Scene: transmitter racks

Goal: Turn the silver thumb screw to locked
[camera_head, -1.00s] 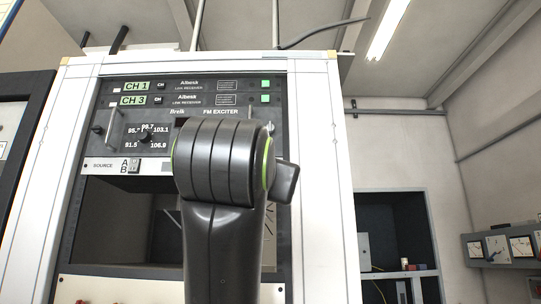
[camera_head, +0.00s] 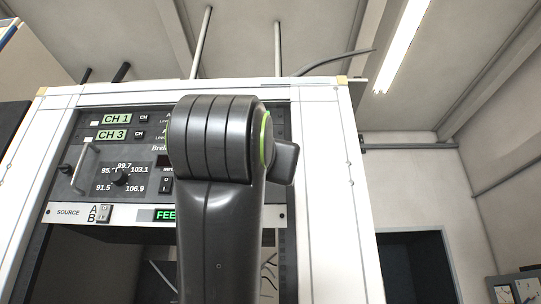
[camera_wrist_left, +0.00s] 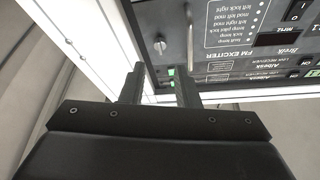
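The silver thumb screw (camera_wrist_left: 160,46) shows in the left wrist view on the dark FM exciter panel (camera_wrist_left: 222,35), near the panel's end beside a white rack edge. My left gripper (camera_wrist_left: 159,82) is open, with its two dark fingers apart and nothing held between them. In that view the fingertips lie just below the screw, and I see no contact. In the head view a dark arm link of mine (camera_head: 218,190) covers that end of the panel, so the screw is hidden there. My right gripper is in neither view.
A metal handle (camera_wrist_left: 190,38) stands out close to the screw. The receivers with CH 1 and CH 3 displays (camera_head: 115,126) sit above the exciter. The white rack frame (camera_head: 335,190) borders the panel at the right. Below the exciter is an open dark bay (camera_head: 105,268).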

